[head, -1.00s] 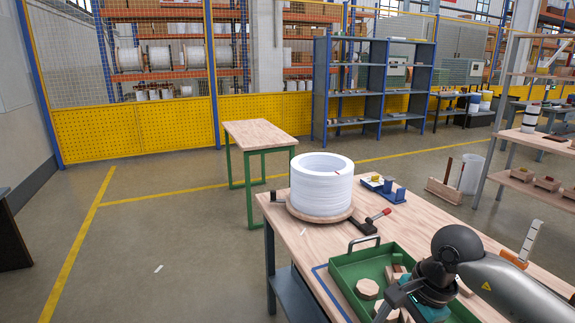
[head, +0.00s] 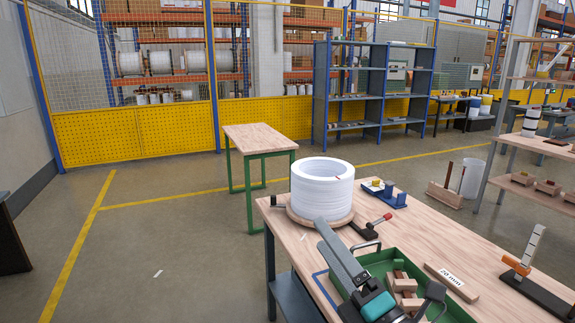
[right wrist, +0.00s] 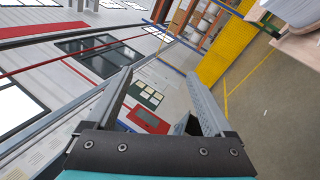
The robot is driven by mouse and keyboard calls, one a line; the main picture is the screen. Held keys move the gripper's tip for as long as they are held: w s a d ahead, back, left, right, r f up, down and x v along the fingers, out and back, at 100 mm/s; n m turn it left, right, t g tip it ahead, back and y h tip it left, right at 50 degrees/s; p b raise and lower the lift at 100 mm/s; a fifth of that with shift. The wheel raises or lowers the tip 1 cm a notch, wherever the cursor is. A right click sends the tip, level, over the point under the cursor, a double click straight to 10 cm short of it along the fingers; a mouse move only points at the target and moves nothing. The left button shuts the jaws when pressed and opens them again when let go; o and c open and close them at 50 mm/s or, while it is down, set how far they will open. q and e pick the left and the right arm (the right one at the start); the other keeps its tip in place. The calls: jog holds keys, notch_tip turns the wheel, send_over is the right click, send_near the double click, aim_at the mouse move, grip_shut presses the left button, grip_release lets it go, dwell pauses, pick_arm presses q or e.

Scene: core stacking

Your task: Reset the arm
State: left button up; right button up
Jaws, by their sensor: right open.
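My right gripper (head: 326,232) is raised over the front of the workbench, its grey fingers pointing up and away beside the white coil. In the right wrist view the gripper (right wrist: 158,76) is open, with nothing between its fingers. The white coil (head: 322,192) stands on a round wooden base at the bench's far end. The green tray (head: 378,262) holds several small wooden pieces (head: 402,283), partly hidden by my gripper. My left gripper is not in view.
A labelled wooden bar (head: 452,283) and a stand with an upright scale (head: 530,250) are on the right of the workbench (head: 435,232). A blue holder (head: 385,193) and a red-handled clamp (head: 372,226) are near the coil. A small green-legged table (head: 258,138) stands behind.

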jog(key=d+f+m+h, duration=0.8)
jog(key=m+h, duration=0.2)
jog(key=m, duration=0.4)
jog(key=s+d+f+m+g+h, duration=0.35)
jog(key=s+f+m+g, duration=0.35)
jog(key=f, duration=0.4)
jog(key=s+a+f+m+g+y, duration=0.1)
jog(key=s+f+m+g, duration=0.3)
jog(key=s, duration=0.4)
jog(key=s+a+f+m+g+y, duration=0.1)
jog(key=s+f+g+y, duration=0.1)
jog(key=s+f+g, duration=0.5)
jog(key=s+f+t, duration=0.1)
jog(key=s+f, duration=0.1)
jog(key=f, duration=0.9)
jog(key=s+f, duration=0.2)
jog(key=f, duration=0.9)
jog(key=s+d+f+g, duration=0.1)
jog(key=s+d+f, duration=0.2)
jog(key=s+f, duration=0.9)
jog(key=shift+s, duration=0.8)
